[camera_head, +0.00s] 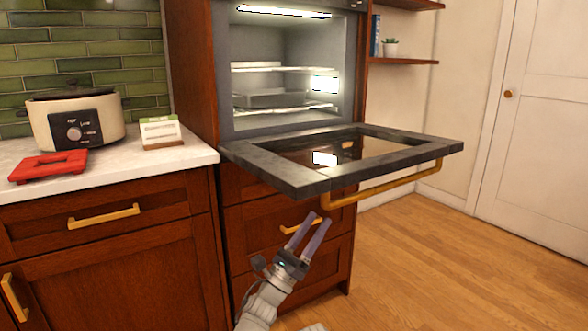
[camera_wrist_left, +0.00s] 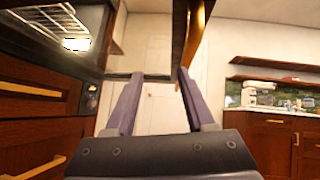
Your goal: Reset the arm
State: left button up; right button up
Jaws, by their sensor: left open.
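My left gripper (camera_head: 310,225) is open and empty, below the lowered oven door (camera_head: 245,165) and in front of the wooden drawers under the oven. Its two purple-grey fingers also show in the left wrist view (camera_wrist_left: 158,90), apart with nothing between them. The door's underside and edge are close above the fingers there; I cannot tell whether they touch. The oven (camera_head: 285,95) stands open with lit racks inside. My right gripper is not in view.
A brass door handle (camera_head: 385,183) runs along the door's front edge. A white counter (camera_head: 105,177) at left holds a slow cooker (camera_head: 77,120), a red object (camera_head: 48,165) and a small box (camera_head: 160,131). The wooden floor at right is clear.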

pick_arm(q)
jog(key=w+a+f+n+t+y, duration=0.3)
jog(key=w+a+f+n+y, duration=0.55)
jog(key=n+y, duration=0.6)
jog(key=a+f+n+g+y, duration=0.45)
jog(key=a+f+n, duration=0.35)
jog(key=f+n, duration=0.35)
jog(key=s+a+f+n+g+y, duration=0.1)
jog(key=s+a+f+n+g, duration=0.4)
jog(key=s+f+n+g, duration=1)
jog(key=s+f+n, duration=0.1)
jog(key=s, duration=0.5)
jog(key=s+d+r+m+p, duration=0.1)
jog(key=s+d+r+p, duration=0.1)
jog(key=r+p, duration=1.2)
jog(key=s+d+r+m+g+p, duration=0.1)
jog(key=d+r+p, duration=0.4)
jog(key=r+p, duration=0.9)
jog(key=s+d+r+m+p, duration=0.1)
jog(key=s+d+r+p, duration=0.2)
jog(key=r+p, duration=1.2)
jog(key=shift+s+d, duration=0.4)
jog(key=shift+s, duration=0.2)
jog(key=shift+f+g, duration=0.15)
jog(key=shift+g, duration=0.1)
